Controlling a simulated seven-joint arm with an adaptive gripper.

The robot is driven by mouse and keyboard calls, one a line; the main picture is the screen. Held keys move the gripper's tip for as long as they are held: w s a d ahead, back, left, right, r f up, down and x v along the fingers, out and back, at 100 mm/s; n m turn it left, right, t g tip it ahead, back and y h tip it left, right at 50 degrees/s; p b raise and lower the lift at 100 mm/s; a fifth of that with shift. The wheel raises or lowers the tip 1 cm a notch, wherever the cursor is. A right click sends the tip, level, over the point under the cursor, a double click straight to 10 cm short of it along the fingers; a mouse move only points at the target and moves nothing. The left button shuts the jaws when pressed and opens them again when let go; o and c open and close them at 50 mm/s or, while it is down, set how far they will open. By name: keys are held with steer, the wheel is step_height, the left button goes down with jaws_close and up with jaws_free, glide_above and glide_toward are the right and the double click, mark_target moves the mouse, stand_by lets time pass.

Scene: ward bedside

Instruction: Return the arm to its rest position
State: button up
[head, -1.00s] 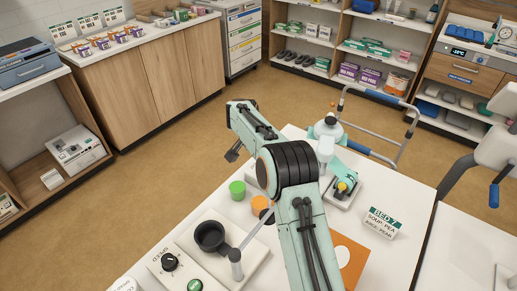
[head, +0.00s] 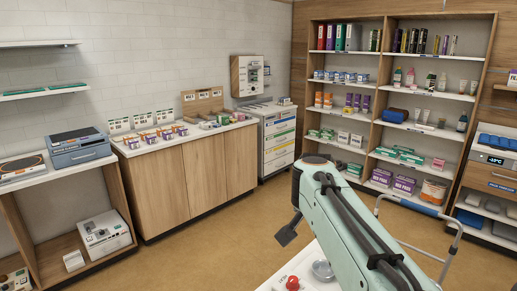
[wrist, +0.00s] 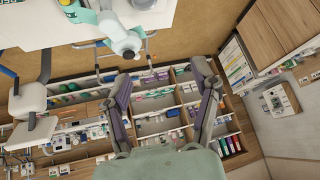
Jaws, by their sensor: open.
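My arm (head: 350,220), pale green with dark cables, rises from the lower right of the head view. It bends at a joint near the picture's middle. A dark finger of my gripper (head: 287,234) shows below that joint; the rest of the gripper is hidden behind the arm. In the wrist view my gripper (wrist: 163,72) has its two fingers spread wide, with nothing between them.
A white table (head: 290,270) with a red button (head: 292,283) lies under the arm. A walking frame (head: 418,208) stands at the right. Shelves (head: 395,110) line the back and a wooden counter (head: 185,178) the left. The brown floor between is clear.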

steer(key=s+r+n, duration=0.1)
steer(key=s, duration=1.1)
steer(key=s+a+f+n+g+y, duration=0.1)
steer(key=s+f+n+g, duration=0.1)
steer(key=s+f, duration=0.2)
steer(key=s+a+f+n+g+y, duration=0.1)
steer(key=s+f, duration=0.4)
steer(key=s, duration=0.6)
steer(key=s+a+f+n+g+y, duration=0.1)
steer(key=s+f+n+g, duration=0.1)
steer(key=s+f+g, duration=0.2)
steer(key=s, duration=0.3)
steer(key=shift+s+a+f+n, duration=0.15)
steer(key=shift+s+f+n, duration=0.15)
steer(key=shift+s+n, duration=0.1)
